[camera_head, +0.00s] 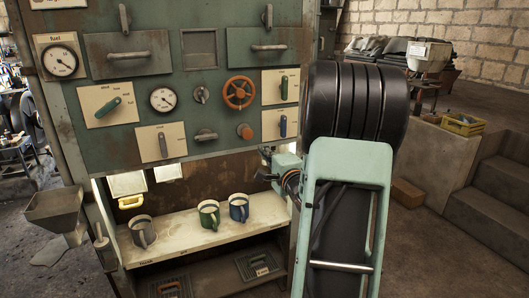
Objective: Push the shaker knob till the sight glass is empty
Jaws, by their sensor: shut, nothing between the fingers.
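A green control panel (215,78) carries gauges, levers and knobs. A small orange knob (244,131) sits on its right half, below an orange handwheel (239,93). I cannot tell which control is the shaker knob. No sight glass can be made out for sure; two pale panes (127,184) (168,172) show below the panel at left. My gripper (264,174) is shut and empty, small and partly hidden by my arm, just below the panel's lower right, apart from the orange knob in the picture.
A metal hopper (55,208) juts out at left. Stone steps (490,195) and a yellow crate (463,125) are at right.

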